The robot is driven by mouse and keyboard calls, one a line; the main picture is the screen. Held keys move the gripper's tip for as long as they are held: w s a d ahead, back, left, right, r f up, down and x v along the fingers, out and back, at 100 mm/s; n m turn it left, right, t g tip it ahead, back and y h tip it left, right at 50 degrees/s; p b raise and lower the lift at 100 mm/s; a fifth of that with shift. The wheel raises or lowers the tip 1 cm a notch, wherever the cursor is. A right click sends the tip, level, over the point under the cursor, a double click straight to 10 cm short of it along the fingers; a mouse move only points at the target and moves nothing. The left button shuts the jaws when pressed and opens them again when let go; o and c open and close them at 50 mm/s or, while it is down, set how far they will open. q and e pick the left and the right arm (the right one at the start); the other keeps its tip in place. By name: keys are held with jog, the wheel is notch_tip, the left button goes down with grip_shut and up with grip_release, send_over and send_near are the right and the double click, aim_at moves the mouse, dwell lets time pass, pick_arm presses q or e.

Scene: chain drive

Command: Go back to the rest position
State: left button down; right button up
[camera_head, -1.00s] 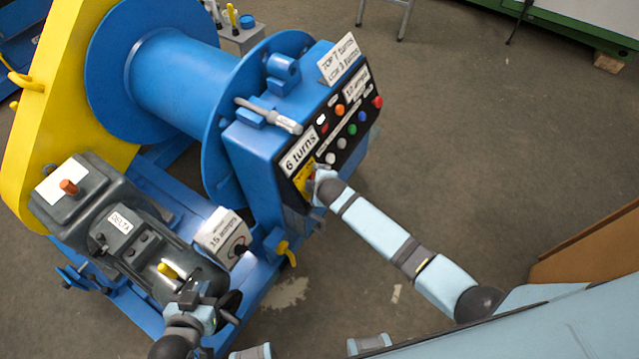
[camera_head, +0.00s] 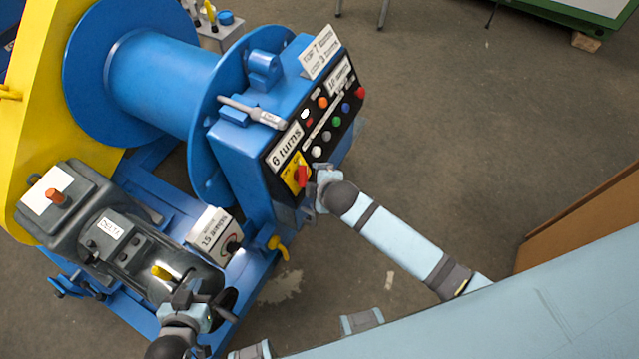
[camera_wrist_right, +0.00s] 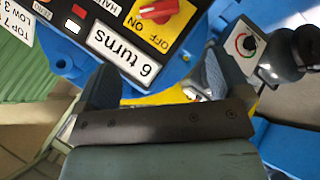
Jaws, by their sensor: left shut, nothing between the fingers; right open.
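My right gripper (camera_head: 318,180) is open and empty, just off the front of the control panel, close to the red OFF/ON knob (camera_head: 301,176) on its yellow plate. In the right wrist view the two fingers of the right gripper (camera_wrist_right: 152,78) stand apart, with the "6 turns" label (camera_wrist_right: 125,55) beyond them and the red knob (camera_wrist_right: 158,12) above. My left gripper (camera_head: 192,294) is shut and empty at the lower left, by the end of the grey motor (camera_head: 150,255) and its yellow-handled part (camera_head: 162,272). Whether it touches the motor is unclear.
The blue drum (camera_head: 160,75) and yellow chain guard (camera_head: 65,100) stand behind the motor. A 15 A box with a dial (camera_head: 214,230) and a yellow valve handle (camera_head: 279,247) sit near both arms. Floor to the right is open; a brown panel (camera_head: 580,220) stands there.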

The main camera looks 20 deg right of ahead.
dwell(0.5)
jog(key=s+d+r+m+t+y+p, duration=0.1)
jog(key=s+d+r+m+p, duration=0.1)
jog(key=s+m, duration=0.4)
jog(key=s+d+r+m+t+y+p, duration=0.1)
jog(key=s+d+m, duration=0.3)
jog(key=s, duration=0.7)
jog(key=shift+d+r+m+p, duration=0.3)
jog(key=shift+r+m+p, duration=0.45)
jog(key=shift+r+m, duration=0.2)
jog(key=shift+s, duration=0.1)
